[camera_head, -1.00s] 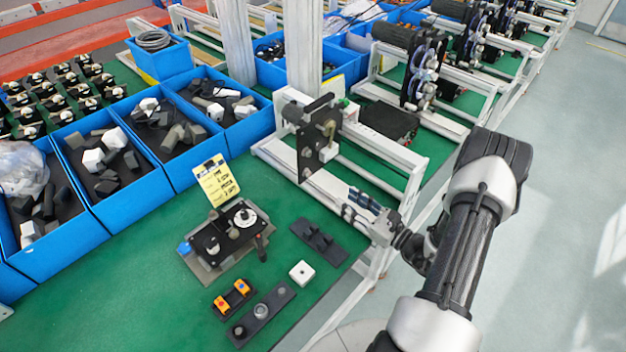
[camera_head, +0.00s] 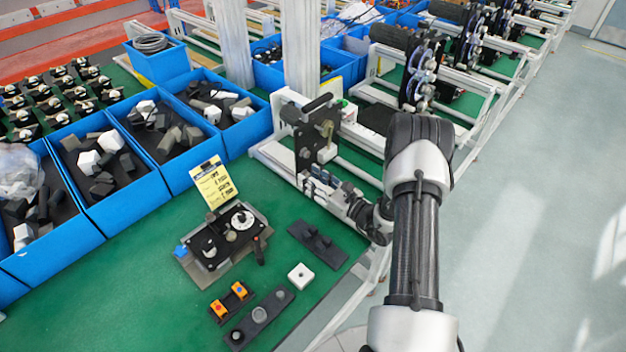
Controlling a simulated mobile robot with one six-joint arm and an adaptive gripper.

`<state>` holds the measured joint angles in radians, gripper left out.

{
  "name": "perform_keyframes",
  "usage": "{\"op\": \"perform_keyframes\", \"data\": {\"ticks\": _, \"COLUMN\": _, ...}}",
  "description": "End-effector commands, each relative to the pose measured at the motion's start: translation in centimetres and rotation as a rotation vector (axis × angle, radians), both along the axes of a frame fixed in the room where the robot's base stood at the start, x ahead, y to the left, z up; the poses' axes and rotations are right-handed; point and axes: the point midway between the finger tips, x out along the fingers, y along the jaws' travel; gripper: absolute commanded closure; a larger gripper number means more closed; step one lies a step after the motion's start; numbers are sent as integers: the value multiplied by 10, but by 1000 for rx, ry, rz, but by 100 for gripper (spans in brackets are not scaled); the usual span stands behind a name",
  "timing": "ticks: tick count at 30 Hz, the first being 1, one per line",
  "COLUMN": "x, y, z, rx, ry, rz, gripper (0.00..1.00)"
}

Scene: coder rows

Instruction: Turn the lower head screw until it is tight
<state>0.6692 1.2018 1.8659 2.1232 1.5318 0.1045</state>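The black head plate (camera_head: 318,132) stands upright on the white rail frame at the middle of the view, with a grey block on its right side. My gripper (camera_head: 308,182) is at the lower end of this plate, reaching in from the right. Its fingers cover the spot where the lower head screw would show, so the screw is hidden. I cannot tell whether the fingers touch it, or whether they are open or shut.
A black device with dials (camera_head: 222,238) and a yellow card (camera_head: 214,184) stand on the green table (camera_head: 120,290). A dark bracket (camera_head: 318,242), a white block (camera_head: 300,276) and a black strip (camera_head: 260,318) lie in front. Blue bins (camera_head: 118,205) line the left.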

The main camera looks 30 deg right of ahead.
Motion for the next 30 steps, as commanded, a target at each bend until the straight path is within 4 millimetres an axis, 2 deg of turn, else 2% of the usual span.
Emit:
{"op": "perform_keyframes", "data": {"ticks": 2, "x": 0, "y": 0, "z": 0, "rx": 0, "ry": 0, "rz": 0, "gripper": 62}}
{"op": "perform_keyframes", "data": {"ticks": 19, "x": 0, "y": 0, "z": 0, "rx": 0, "ry": 0, "rz": 1, "gripper": 99}}
{"op": "perform_keyframes", "data": {"ticks": 30, "x": -1, "y": 0, "z": 0, "rx": 20, "ry": 7, "rz": 1, "gripper": 100}}
